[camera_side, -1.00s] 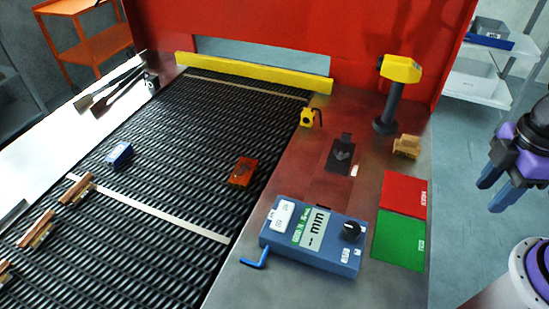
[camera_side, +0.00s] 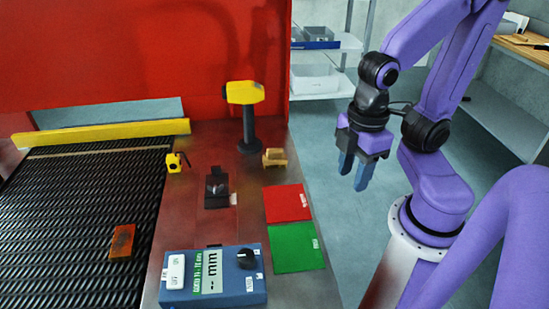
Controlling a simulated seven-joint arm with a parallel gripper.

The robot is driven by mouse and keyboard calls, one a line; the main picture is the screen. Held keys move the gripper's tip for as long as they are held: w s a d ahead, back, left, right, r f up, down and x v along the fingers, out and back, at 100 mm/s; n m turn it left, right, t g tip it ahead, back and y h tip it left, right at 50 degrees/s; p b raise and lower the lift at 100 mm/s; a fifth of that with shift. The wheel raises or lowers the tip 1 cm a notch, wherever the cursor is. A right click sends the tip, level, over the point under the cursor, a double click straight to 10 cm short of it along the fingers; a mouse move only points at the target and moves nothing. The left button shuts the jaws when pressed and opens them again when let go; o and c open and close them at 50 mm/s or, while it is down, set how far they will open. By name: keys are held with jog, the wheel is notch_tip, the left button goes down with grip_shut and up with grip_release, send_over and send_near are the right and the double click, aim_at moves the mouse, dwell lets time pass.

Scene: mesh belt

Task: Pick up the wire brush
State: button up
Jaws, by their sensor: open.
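I cannot clearly tell the wire brush. A small tan, stepped piece (camera_side: 274,158) on the metal table, right of the yellow-headed stand's foot, may be it, but it is too small to be sure. My gripper (camera_side: 354,172) hangs in the air to the right of the table with its blue fingers pointing down. The fingers are apart, with nothing between them. In the picture it is right of the tan piece and clear of it.
A yellow-headed stand (camera_side: 247,115) rises behind the tan piece. Red (camera_side: 287,203) and green (camera_side: 296,247) pads and a blue gauge box (camera_side: 213,277) lie in front. An orange-brown block (camera_side: 122,241) lies on the mesh belt (camera_side: 60,210). A red wall (camera_side: 140,60) stands behind.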

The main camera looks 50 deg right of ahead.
jog(key=o, duration=0.4)
jog(key=shift+c, duration=0.2)
notch_tip(320, 180, up, 6)
jog(key=r+m, duration=0.1)
jog(key=m, duration=0.3)
send_over(275, 150)
jog(key=f, duration=1.2)
jog(key=shift+w+f, duration=0.25)
jog(key=shift+w, duration=0.1)
jog(key=shift+s+f, duration=0.15)
jog(key=shift+f, duration=1.2)
jog(key=shift+s+f, duration=0.15)
jog(key=shift+f, duration=1.2)
